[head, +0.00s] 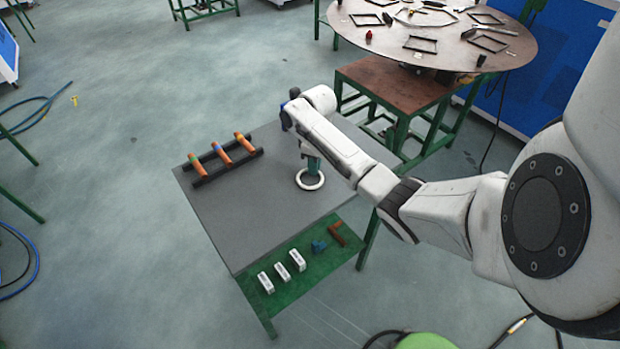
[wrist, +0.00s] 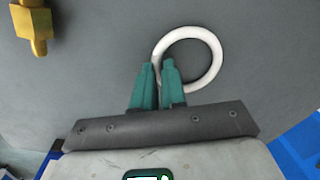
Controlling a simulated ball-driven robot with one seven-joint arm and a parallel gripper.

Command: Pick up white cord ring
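The white cord ring (head: 310,180) lies on the grey table top, just below my gripper (head: 312,164) in the head view. In the wrist view the ring (wrist: 213,75) is right of centre. My gripper (wrist: 158,63) has two teal fingers, one on each side of the ring's left band. The fingers are close together, with part of the band showing in the narrow gap. I cannot tell whether they press on it. The lower left part of the ring is hidden behind the right finger.
A black rack with several orange cylinders (head: 221,150) stands left on the table (head: 245,215). White blocks (head: 282,271), a blue piece (head: 319,246) and a brown piece (head: 338,233) lie on the green front strip. A brass piece (wrist: 38,35) shows at the wrist view's upper left.

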